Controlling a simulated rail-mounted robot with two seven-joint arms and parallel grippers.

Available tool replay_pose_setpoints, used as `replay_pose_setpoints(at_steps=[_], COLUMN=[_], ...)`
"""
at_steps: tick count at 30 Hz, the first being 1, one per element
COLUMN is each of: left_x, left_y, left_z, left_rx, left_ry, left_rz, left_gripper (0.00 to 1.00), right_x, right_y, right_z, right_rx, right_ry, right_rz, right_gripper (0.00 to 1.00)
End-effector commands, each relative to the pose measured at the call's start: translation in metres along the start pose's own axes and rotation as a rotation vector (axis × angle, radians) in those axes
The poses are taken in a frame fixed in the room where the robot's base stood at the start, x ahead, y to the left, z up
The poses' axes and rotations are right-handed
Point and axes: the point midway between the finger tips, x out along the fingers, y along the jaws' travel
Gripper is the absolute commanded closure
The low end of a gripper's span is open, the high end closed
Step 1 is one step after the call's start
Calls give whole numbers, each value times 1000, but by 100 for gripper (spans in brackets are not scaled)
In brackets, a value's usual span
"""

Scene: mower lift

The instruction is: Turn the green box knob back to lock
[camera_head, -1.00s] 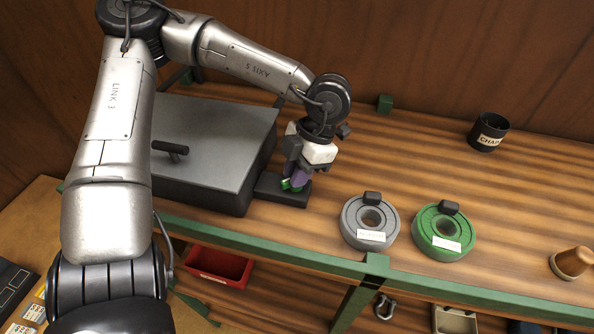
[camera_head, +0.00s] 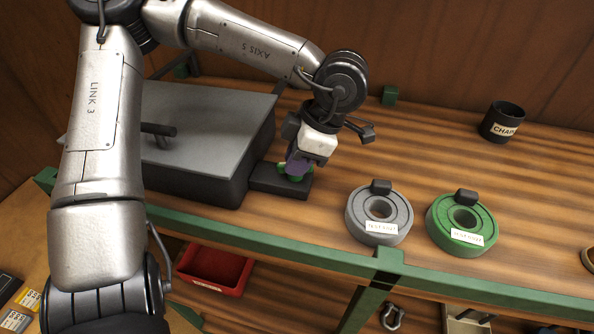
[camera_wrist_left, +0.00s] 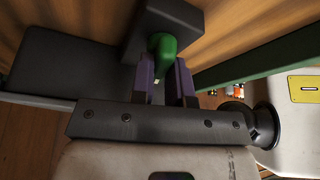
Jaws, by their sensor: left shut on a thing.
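The grey lidded box (camera_head: 206,122) stands on the wooden bench at the left, with a low dark block (camera_head: 262,178) at its right side. The green knob (camera_head: 282,169) sits on this block, partly hidden by my left gripper. My left gripper (camera_head: 297,168) points down over the block with its purple fingers on the knob. In the left wrist view the green knob (camera_wrist_left: 163,46) lies between the two purple fingers (camera_wrist_left: 162,82), and a pale mark shows at its near end. The gripper is shut on the knob. My right gripper is not in view.
A grey ring weight (camera_head: 366,203) and a green ring weight (camera_head: 483,207) lie to the right of the block. A black cup (camera_head: 493,124) stands farther back. A red bin (camera_head: 203,272) is below the green front rail (camera_head: 290,252).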

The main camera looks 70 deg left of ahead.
Motion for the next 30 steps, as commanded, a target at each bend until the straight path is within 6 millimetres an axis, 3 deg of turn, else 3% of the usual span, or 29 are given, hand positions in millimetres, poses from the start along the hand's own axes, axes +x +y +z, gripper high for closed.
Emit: replay_pose_setpoints(at_steps=[1,12,30], left_x=[6,4,3], left_y=[0,-1,-2], left_z=[2,1,0], left_rx=[41,366,836], left_ry=[1,-1,0], left_rz=[20,154,347], left_gripper=[100,100,100], right_x=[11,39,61], right_y=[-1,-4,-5], right_z=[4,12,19], right_rx=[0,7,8], right_ry=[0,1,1], right_rz=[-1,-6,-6], right_gripper=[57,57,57])
